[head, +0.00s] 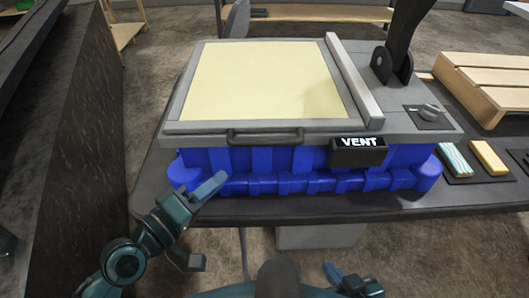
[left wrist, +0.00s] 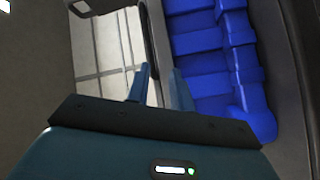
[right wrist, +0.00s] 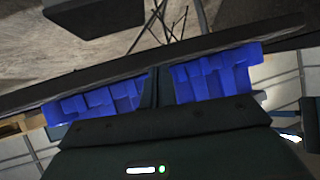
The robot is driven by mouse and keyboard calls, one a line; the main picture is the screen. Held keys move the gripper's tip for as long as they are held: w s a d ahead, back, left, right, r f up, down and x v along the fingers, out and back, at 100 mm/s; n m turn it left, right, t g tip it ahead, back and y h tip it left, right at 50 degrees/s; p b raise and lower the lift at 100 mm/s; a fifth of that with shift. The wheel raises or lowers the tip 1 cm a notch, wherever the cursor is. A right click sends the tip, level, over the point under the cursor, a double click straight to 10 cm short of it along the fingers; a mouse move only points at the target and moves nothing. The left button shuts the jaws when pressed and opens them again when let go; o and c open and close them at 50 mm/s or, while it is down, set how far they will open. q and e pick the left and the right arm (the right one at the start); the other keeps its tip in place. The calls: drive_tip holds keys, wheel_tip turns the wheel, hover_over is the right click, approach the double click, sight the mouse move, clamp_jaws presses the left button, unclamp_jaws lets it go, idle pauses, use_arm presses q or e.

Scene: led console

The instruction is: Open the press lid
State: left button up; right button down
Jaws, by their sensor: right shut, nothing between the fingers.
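The press (head: 185,105) stands on the table, with a grey-framed lid holding a cream panel (head: 260,80); the lid lies flat and looks closed. A dark bar handle (head: 265,136) sits at its front edge. The blue base (head: 290,165) is below and also fills the right of the left wrist view (left wrist: 205,65). My left gripper (head: 220,178) is in front of the base's left part, below and left of the handle, apart from it. Its fingers (left wrist: 160,85) are parted and empty. My right gripper (head: 335,272) is low, before the table, shut and empty; its fingers are together in the right wrist view (right wrist: 158,85).
A black VENT box (head: 358,152) juts from the press front, right of the handle. Further right are a wooden rack (head: 490,75) and two small blocks.

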sight(264, 143)
use_arm(q)
drive_tip(key=w+d, duration=0.3)
drive_tip(key=w+d+r+n+h+b, duration=0.1)
drive_tip(key=w+d, duration=0.2)
drive_tip(key=w+d+r+n+h+b, duration=0.1)
drive_tip(key=w+d, duration=0.2)
drive_tip(key=w, duration=0.1)
drive_tip(key=shift+d, duration=0.1)
use_arm(e)
drive_tip(key=shift+w+a+f, duration=0.15)
drive_tip(key=shift+a+f, duration=0.3)
drive_tip(key=shift+f, duration=0.05)
use_arm(q)
drive_tip(key=shift+c, duration=0.4)
clamp_jaws()
